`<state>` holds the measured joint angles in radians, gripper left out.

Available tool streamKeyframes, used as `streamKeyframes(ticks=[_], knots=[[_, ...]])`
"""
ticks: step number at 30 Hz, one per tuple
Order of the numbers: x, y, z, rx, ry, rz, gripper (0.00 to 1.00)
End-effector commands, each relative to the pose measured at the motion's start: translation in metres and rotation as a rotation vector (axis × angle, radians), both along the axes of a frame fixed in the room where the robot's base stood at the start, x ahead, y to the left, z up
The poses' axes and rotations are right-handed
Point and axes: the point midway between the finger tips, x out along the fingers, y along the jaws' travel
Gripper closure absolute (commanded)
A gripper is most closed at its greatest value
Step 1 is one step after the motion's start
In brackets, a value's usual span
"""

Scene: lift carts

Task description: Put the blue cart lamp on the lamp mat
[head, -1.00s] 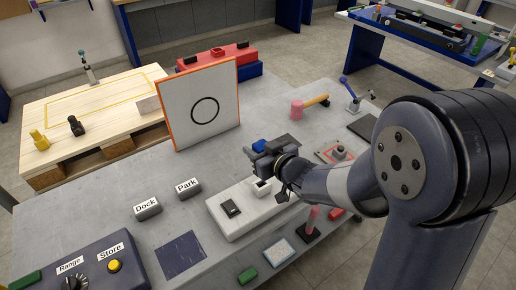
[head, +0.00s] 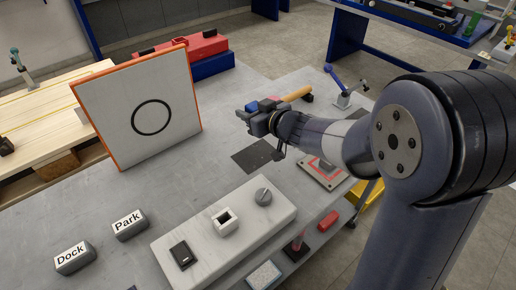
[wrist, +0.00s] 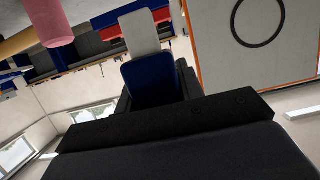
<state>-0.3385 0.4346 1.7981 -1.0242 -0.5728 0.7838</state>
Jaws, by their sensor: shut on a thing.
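My gripper (head: 249,114) is shut on a blue block-like piece, which I take to be the blue cart lamp (wrist: 153,80). In the wrist view it stands up between the jaws, with a pale panel (wrist: 138,32) behind or above it. In the head view only a bit of blue shows past the fingers. The gripper is raised above the grey table. I cannot tell whether this is the lamp mat.
A white panel with a black ring (head: 135,105) stands left of the gripper. A white block with a switch, socket and knob (head: 190,231) lies in front. A wooden-handled mallet (head: 296,94) is behind the gripper. A red-bordered plate (head: 320,175) lies to the right.

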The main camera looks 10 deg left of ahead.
Motion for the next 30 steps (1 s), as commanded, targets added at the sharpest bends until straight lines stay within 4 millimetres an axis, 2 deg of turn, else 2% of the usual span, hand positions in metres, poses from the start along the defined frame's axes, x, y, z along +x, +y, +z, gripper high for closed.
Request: streamKeyframes(ticks=[9,16,21,23,30], knots=[[0.002,-0.001,-0.054,-0.003,0.003,-0.002,0.93],[0.002,-0.001,-0.071,-0.002,0.001,-0.001,0.93],[0.001,-0.001,-0.097,-0.002,0.004,-0.002,0.93],[0.001,-0.001,-0.102,-0.001,0.003,-0.002,0.93],[0.002,-0.001,-0.101,-0.002,0.000,-0.002,0.93]])
